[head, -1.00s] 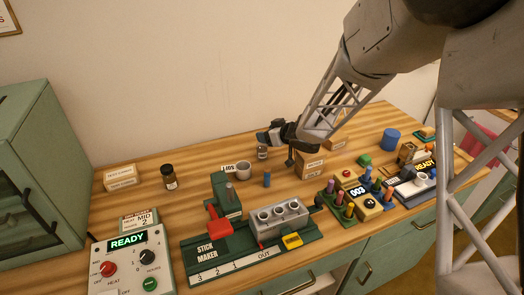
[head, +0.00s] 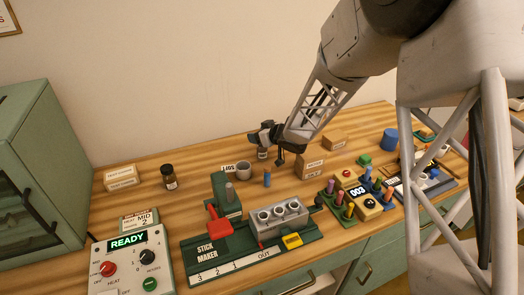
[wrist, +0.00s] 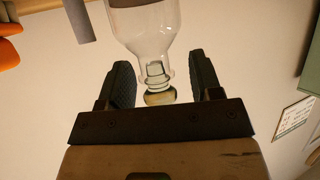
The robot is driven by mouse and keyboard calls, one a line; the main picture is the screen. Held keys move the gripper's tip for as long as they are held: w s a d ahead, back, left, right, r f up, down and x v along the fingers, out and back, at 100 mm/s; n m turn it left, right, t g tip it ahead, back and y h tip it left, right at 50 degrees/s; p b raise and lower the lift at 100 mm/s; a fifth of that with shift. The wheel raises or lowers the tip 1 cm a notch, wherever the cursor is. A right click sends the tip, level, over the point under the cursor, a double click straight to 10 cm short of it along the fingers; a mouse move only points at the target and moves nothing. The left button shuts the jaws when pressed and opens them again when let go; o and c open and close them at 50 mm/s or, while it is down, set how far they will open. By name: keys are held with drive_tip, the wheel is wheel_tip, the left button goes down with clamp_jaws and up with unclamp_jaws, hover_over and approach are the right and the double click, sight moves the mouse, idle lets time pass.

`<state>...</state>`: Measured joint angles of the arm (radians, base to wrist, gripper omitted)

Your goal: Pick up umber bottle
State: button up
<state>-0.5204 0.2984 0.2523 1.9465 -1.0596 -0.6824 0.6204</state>
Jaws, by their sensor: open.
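A small clear glass bottle (head: 262,154) stands near the back of the table, with brownish contents low in it. I cannot read a name on it, so I cannot confirm it is the umber bottle. My gripper (head: 266,142) is at its upper part. In the wrist view, the bottle's clear shoulder (wrist: 142,35) and its stoppered neck show, with the neck between the two dark fingers of my gripper (wrist: 163,72). The fingers are apart, with a gap on each side of the neck. A dark brown bottle with a black cap (head: 169,178) stands farther left.
A grey cup (head: 243,170) and a blue peg (head: 267,179) stand in front of the bottle. Cardboard boxes (head: 310,165) are to its right. The green stick maker (head: 215,252) is nearer the front.

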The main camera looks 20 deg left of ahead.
drive_tip(key=shift+a, duration=0.1)
idle(0.5)
clamp_jaws()
